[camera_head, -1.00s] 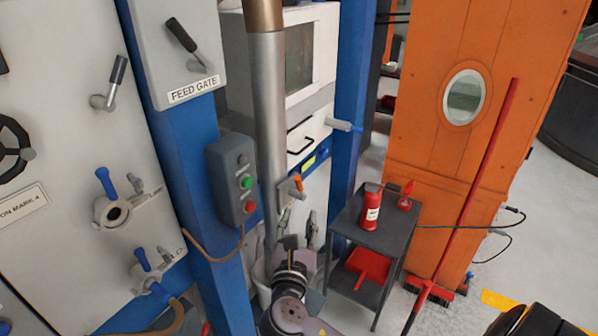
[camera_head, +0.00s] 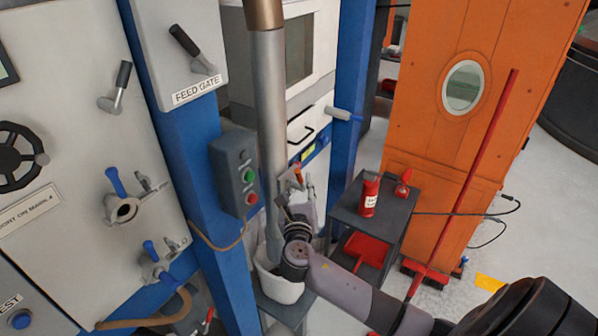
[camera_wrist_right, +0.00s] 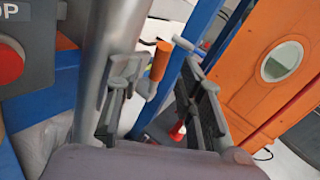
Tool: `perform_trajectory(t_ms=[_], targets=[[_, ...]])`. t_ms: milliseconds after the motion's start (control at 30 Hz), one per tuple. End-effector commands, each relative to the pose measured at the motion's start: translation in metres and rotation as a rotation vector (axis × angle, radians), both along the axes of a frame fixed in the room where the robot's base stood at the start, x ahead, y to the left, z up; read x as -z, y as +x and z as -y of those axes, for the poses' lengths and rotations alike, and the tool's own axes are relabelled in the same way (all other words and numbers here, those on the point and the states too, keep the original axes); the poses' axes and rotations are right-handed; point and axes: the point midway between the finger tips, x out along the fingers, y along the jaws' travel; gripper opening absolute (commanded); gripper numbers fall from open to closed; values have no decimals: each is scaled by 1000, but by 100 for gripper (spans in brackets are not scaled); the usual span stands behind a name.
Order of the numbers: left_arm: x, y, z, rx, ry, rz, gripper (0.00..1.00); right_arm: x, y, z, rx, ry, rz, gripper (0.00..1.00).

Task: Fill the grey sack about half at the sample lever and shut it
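The sample lever (camera_head: 297,175) has an orange handle and sits on the lower part of the vertical metal pipe (camera_head: 271,110). In the right wrist view the orange handle (camera_wrist_right: 160,61) shows upright, beyond and between the finger tips. My right gripper (camera_head: 296,198) is just below the lever in the head view; the right wrist view shows its fingers (camera_wrist_right: 160,98) apart with nothing held. A pale grey-white open container, which looks like the sack (camera_head: 280,289), is below the pipe, partly hidden by my right arm. I cannot tell its fill. My left gripper is out of view.
A grey button box (camera_head: 234,175) is on the blue post left of the pipe. A dark trolley (camera_head: 377,216) with a red can (camera_head: 369,196) stands to the right, close to my right arm. An orange cabinet (camera_head: 433,130) and a red-handled broom (camera_head: 465,190) are farther right.

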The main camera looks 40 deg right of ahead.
Motion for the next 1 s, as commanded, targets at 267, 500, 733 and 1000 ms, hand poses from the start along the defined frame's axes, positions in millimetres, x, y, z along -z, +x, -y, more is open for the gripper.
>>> perform_trajectory(t_ms=[267, 500, 733, 1000], targets=[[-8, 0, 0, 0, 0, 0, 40, -1, 33, 23, 0, -1, 1, 35], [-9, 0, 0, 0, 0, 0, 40, 0, 39, 27, 0, 1, 1, 35], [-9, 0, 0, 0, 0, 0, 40, 0, 38, 27, -1, 1, 0, 30], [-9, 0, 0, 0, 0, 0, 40, 0, 38, 27, -1, 1, 0, 12]])
